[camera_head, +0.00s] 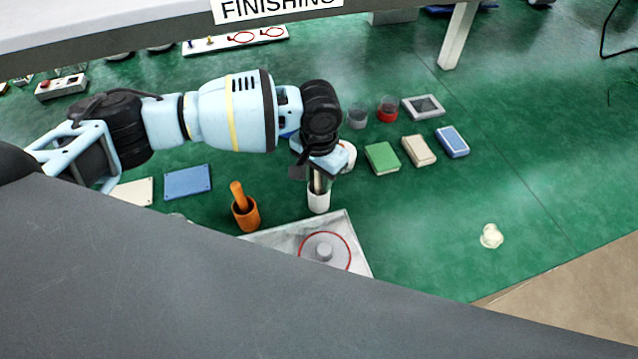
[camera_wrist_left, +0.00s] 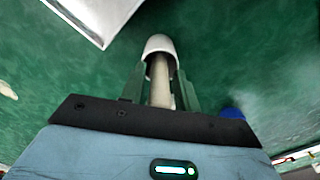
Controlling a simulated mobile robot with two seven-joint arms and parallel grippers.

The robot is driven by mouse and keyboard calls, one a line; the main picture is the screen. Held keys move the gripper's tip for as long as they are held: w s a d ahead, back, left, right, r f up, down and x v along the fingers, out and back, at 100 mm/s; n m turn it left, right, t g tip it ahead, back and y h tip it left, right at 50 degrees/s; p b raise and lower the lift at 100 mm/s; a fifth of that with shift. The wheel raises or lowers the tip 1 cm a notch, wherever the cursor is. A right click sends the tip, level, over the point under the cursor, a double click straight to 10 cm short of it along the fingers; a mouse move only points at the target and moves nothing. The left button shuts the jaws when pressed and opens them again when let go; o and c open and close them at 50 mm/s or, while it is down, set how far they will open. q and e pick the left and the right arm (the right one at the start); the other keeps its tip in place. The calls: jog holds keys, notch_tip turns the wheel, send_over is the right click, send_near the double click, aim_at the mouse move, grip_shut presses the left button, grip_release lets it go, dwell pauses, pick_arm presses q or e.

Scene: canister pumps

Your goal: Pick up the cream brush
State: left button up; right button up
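The cream brush (camera_head: 317,184) stands in a white cup (camera_head: 319,203), with its handle up under my left gripper (camera_head: 318,174). In the left wrist view the brush handle (camera_wrist_left: 162,84) rises from the white cup (camera_wrist_left: 160,43) and lies between the two fingers of my left gripper (camera_wrist_left: 161,88). The fingers look open, one on each side of the handle, with narrow gaps. The bristle end is hidden inside the cup. My right gripper is not in view.
An orange cup (camera_head: 246,216) with an orange handle stands left of the white cup. A grey plate (camera_head: 360,262) with a red ring lies in front. Green (camera_head: 382,158), cream (camera_head: 419,151) and blue (camera_head: 452,141) blocks lie to the right. A pale lump (camera_head: 491,236) sits at right.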

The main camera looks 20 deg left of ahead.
pick_arm(q)
grip_shut()
jog(key=shift+r, duration=0.1)
notch_tip(320, 180, up, 10)
jog(key=shift+f+p, duration=0.1)
jog(key=shift+p, duration=0.3)
